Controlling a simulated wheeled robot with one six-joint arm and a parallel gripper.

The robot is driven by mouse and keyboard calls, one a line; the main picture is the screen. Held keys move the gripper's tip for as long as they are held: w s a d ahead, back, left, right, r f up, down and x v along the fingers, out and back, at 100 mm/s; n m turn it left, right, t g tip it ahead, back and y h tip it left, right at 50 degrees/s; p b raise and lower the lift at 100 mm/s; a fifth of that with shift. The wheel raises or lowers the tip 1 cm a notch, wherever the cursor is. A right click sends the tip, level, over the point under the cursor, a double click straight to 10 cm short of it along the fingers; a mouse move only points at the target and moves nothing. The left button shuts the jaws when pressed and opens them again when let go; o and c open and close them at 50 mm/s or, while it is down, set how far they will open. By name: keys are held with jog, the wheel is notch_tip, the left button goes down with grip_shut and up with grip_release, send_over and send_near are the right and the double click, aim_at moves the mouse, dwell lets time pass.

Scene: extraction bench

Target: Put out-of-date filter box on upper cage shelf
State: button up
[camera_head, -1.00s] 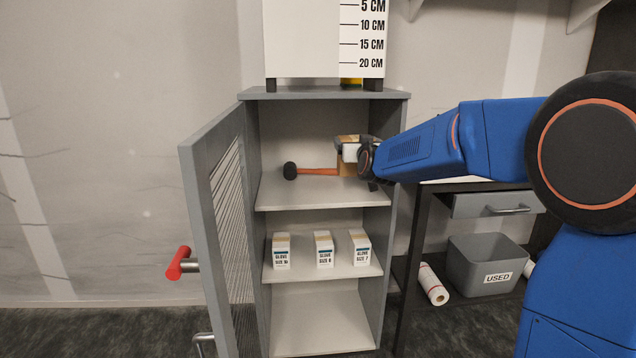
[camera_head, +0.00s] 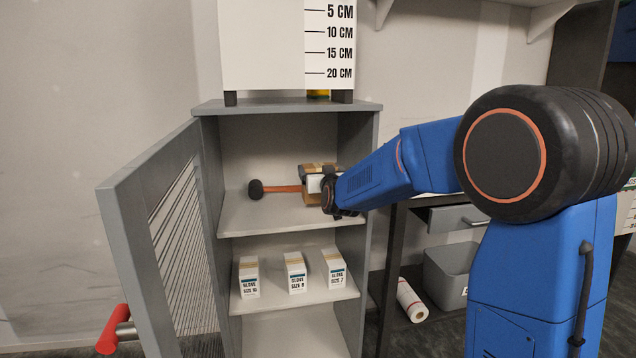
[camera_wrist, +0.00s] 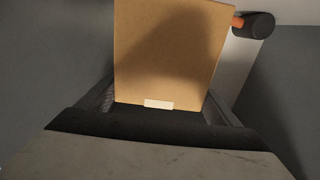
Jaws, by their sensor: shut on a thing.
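My gripper (camera_head: 328,190) is inside the open cage, at the right side of the upper shelf (camera_head: 265,213). It is shut on a brown cardboard box (camera_head: 312,198), mostly hidden behind the gripper in the head view. In the wrist view the box (camera_wrist: 170,45) fills the middle between the fingers, with a small pale label at its near edge. The box is at or just above the shelf; I cannot tell whether it touches. No date on it is readable.
A mallet (camera_head: 257,190) with an orange handle lies on the upper shelf, left of the box. Three glove boxes (camera_head: 295,273) stand on the shelf below. The mesh door (camera_head: 160,250) stands open at left. A roll (camera_head: 411,300) and grey bin (camera_head: 448,272) are at right.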

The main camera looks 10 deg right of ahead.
jog(key=shift+f, duration=1.8)
jog(key=shift+f, duration=0.1)
jog(key=o, duration=1.2)
jog(key=s+d+f+g, duration=0.2)
jog(key=s+f+g, duration=0.2)
jog(key=s, duration=1.5)
jog(key=s+d+f+g, duration=0.2)
jog(key=s+f+g, duration=0.2)
jog(key=s, duration=1.4)
jog(key=s+d+f+g, duration=0.3)
jog(key=s+f+g, duration=0.2)
jog(key=s, duration=1.4)
jog(key=shift+s+d+f, duration=0.1)
jog(key=shift+s+f, duration=0.25)
jog(key=shift+f, duration=0.35)
